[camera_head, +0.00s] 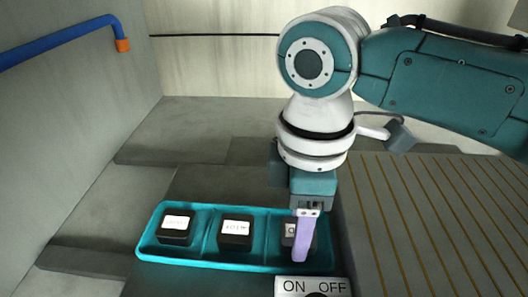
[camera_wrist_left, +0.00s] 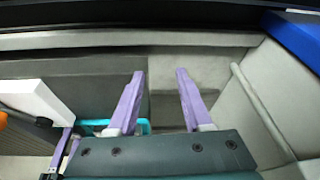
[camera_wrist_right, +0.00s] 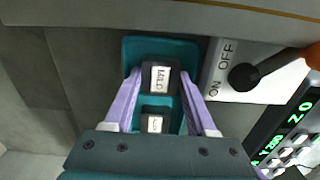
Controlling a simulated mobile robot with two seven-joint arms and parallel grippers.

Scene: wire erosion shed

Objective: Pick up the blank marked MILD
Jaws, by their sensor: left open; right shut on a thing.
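The blank marked MILD (camera_wrist_right: 160,78) is a dark block with a white label, seen between my right gripper's purple fingers in the right wrist view. In the head view this blank (camera_head: 289,231) is at the tray's right compartment, partly hidden by a finger. My right gripper (camera_head: 302,258) is shut on it; I cannot tell whether it is clear of the compartment floor. The teal tray (camera_head: 150,245) also holds a left blank (camera_head: 175,230) and a middle blank (camera_head: 235,235), their labels too small to read. My left gripper (camera_wrist_left: 159,74) is open and empty, away from the blanks.
A white ON/OFF plate (camera_head: 290,287) with a dark knob (camera_wrist_right: 243,77) stands close beside the tray's right end. A ribbed surface (camera_head: 420,220) lies to the right. A blue pipe (camera_head: 60,40) runs along the left wall. A green-lit keypad panel (camera_wrist_right: 290,145) is at lower right.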

